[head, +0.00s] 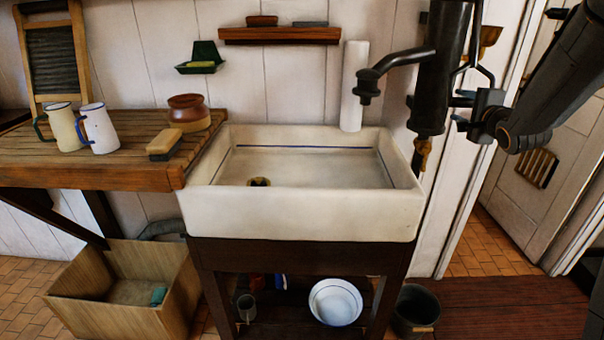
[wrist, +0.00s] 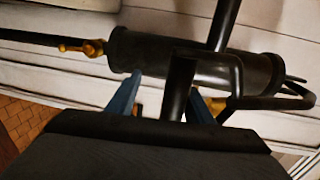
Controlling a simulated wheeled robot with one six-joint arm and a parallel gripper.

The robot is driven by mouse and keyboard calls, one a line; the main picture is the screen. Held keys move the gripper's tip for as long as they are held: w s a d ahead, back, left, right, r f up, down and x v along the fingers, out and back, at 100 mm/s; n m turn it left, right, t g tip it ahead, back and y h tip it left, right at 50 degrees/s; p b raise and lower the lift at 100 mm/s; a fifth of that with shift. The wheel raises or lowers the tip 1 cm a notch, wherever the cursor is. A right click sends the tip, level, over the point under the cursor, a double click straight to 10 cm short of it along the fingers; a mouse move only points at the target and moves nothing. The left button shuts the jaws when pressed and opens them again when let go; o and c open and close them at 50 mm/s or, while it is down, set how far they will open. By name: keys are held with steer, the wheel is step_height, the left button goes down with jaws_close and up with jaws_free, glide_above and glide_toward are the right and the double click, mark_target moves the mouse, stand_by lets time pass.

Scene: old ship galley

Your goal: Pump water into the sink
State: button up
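The white sink (head: 300,210) stands on a dark wooden frame, with a drain (head: 259,182) at its left. The black hand pump (head: 436,75) is on the wall at the right; its spout (head: 390,64) points over the sink's right half, and no water shows coming from it. In the wrist view the pump body (wrist: 150,52) lies across the picture, with the dark pump handle (wrist: 180,85) in front. My gripper (head: 472,112) is beside the pump. In the wrist view its blue fingers (wrist: 165,90) are apart, one on each side of the handle, with a gap at the left finger.
A slatted wooden counter (head: 90,170) with two mugs (head: 98,128), a brown pot (head: 188,108) and a brush (head: 164,145) adjoins the sink's left. A wooden box (head: 125,285) and a dark bucket (head: 415,308) are on the floor. A doorway is at the right.

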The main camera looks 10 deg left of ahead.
steer(key=shift+d+r, duration=0.1)
steer(key=shift+r, duration=0.25)
steer(key=shift+s+d+r+p, duration=0.1)
steer(key=shift+s+r+p, duration=0.1)
steer(key=shift+s+p, duration=0.25)
steer(key=s+r+p, duration=0.1)
steer(key=s+p, duration=0.3)
steer(key=s, duration=0.5)
steer(key=shift+d+p, duration=0.3)
steer(key=shift+p, duration=0.05)
steer(key=s+a+f+n+g+h+b, duration=0.1)
steer(key=s+a+f+n+g, duration=0.45)
steer(key=s+f, duration=0.3)
steer(key=s+a+f+n+g+h+b, duration=0.1)
steer(key=s+a+f+n+g, duration=0.5)
steer(key=s, duration=0.4)
steer(key=s+a+f+n+g, duration=0.1)
steer(key=s+a+n+g, duration=0.1)
steer(key=s, duration=0.4)
steer(key=s+a+f+n+g, duration=0.1)
steer(key=s+a+f+n, duration=0.1)
steer(key=s, duration=0.4)
steer(key=shift+s+a+n+g+y, duration=0.15)
steer(key=shift+a+n+g+y, duration=0.25)
steer(key=shift+a+n, duration=0.4)
